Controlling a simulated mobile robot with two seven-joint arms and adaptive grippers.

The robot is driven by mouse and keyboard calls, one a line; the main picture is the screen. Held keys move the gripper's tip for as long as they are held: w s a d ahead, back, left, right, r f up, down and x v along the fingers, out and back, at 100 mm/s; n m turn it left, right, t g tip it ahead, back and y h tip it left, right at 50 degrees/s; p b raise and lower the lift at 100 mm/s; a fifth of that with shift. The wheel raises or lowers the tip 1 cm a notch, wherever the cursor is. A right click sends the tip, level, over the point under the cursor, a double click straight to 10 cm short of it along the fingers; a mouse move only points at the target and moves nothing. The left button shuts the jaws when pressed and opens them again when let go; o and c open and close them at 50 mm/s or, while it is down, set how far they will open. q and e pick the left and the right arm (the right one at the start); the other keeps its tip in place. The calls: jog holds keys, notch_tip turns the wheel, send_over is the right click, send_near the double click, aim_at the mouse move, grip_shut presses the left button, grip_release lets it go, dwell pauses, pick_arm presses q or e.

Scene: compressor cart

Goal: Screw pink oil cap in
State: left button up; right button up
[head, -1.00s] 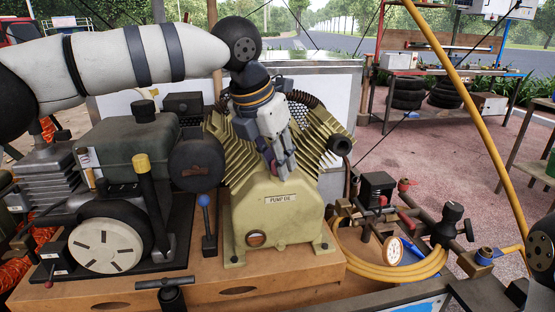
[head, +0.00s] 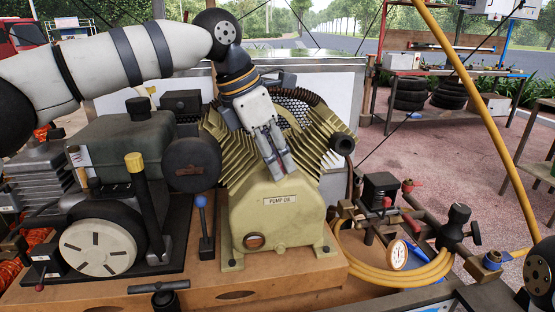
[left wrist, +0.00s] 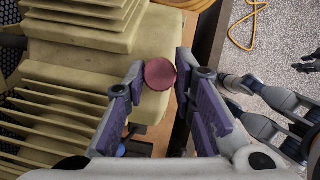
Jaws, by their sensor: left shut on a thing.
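The pink oil cap (left wrist: 160,74) shows as a round dull-pink disc in the left wrist view. It sits between the fingertips of my left gripper (left wrist: 158,82), which is shut on it. In the head view, my left gripper (head: 281,170) slants down to the upper front of the yellow-green pump (head: 270,225), just above its "PUMP OIL" label (head: 281,201). The cap is hidden there by the fingers, and no hole or thread shows. I cannot tell whether the cap touches the pump.
Cooling fins (head: 225,152) rise beside my left gripper. A blue-knobbed lever (head: 203,215) and an engine (head: 125,160) stand left of the pump. A gauge (head: 398,255), valves and a coiled yellow hose (head: 415,275) lie to the right. A diagonal yellow tube (head: 480,130) crosses the right side.

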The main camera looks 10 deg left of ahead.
pick_arm(q)
jog(key=shift+a+f+m, duration=0.1)
jog(key=shift+f+m, duration=0.2)
jog(key=shift+f, duration=0.05)
pick_arm(e)
jog(key=shift+s+f, duration=0.15)
jog(key=shift+s, duration=0.05)
pick_arm(q)
jog(key=shift+f+m+g, duration=0.2)
jog(key=shift+m+g, duration=0.1)
jog(key=shift+w+m+b, duration=0.1)
jog(key=shift+m+b, duration=0.3)
jog(key=shift+m, duration=0.1)
jog(key=shift+r+m+g, duration=0.15)
jog(key=shift+m+g, duration=0.25)
jog(key=shift+m, duration=0.2)
jog(key=o, duration=1)
jog(key=shift+c, duration=0.2)
jog(key=shift+o, duration=0.6)
jog(key=shift+r, duration=0.2)
pick_arm(e)
jog(key=shift+s+f+g, duration=0.3)
jog(key=shift+s+f, duration=0.25)
pick_arm(q)
jog(key=o, duration=0.3)
jog(key=shift+r, duration=0.1)
